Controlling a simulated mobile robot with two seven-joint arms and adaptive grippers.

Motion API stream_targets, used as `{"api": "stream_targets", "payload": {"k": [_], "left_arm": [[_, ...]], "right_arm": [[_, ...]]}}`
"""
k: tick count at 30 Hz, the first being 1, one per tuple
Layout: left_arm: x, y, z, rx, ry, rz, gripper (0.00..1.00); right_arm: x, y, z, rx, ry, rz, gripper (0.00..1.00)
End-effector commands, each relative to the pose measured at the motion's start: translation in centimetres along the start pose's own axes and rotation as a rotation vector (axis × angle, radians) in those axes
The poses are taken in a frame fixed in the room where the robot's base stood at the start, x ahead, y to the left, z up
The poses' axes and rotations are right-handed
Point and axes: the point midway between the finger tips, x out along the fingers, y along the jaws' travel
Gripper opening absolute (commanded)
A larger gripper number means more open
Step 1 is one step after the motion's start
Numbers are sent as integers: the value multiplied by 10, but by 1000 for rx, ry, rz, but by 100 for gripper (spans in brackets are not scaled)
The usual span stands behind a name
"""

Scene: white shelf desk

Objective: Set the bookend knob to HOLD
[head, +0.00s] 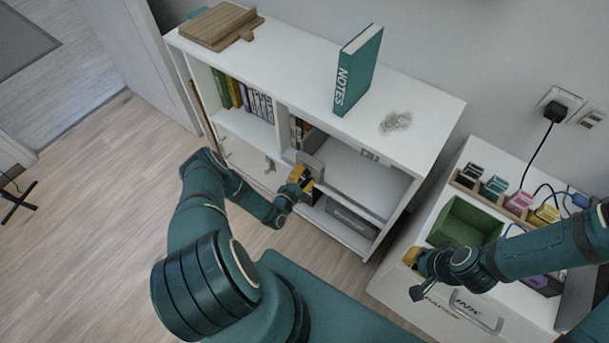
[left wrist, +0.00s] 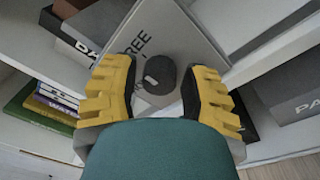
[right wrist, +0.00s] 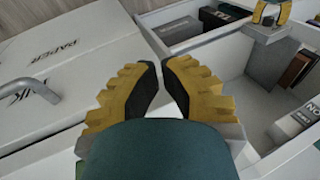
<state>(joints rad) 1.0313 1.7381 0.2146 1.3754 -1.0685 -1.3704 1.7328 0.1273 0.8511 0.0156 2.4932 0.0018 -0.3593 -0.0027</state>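The grey bookend (left wrist: 185,40) stands on the middle shelf, and it also shows in the head view (head: 311,166). Its round dark knob (left wrist: 160,74) has a pale mark on its lower left side. The word FREE is printed on the plate above left of the knob; no HOLD label is readable. My left gripper (left wrist: 158,82) is open, with a yellow finger on each side of the knob and small gaps beside it. In the head view, my left gripper (head: 300,180) is at the bookend. My right gripper (right wrist: 161,66) is empty, its fingertips almost together.
Books (head: 246,97) stand in the left compartment, and grey boxes (head: 350,216) sit on the lower shelf. A teal NOTES book (head: 358,70) and a wooden board (head: 220,27) are on top. A white cabinet (head: 405,262) with a green bin (head: 465,222) stands at right, near my right gripper.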

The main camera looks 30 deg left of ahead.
Motion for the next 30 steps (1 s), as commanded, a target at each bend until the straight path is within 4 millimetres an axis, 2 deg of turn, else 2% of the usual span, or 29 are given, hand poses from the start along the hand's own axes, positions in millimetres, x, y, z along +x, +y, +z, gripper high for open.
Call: {"api": "stream_targets", "payload": {"k": [1,3,17,23,30], "left_arm": [[0,0,0,0,0,0,23],[0,0,0,0,0,0,0],[0,0,0,32,-3,2,0],[0,0,0,133,-7,8,0],[1,-1,0,336,-16,21,0]], "right_arm": [[0,0,0,0,0,0,0],[0,0,0,0,0,0,0],[0,0,0,0,0,0,0],[0,0,0,0,0,0,0],[0,0,0,0,0,0,0]]}}
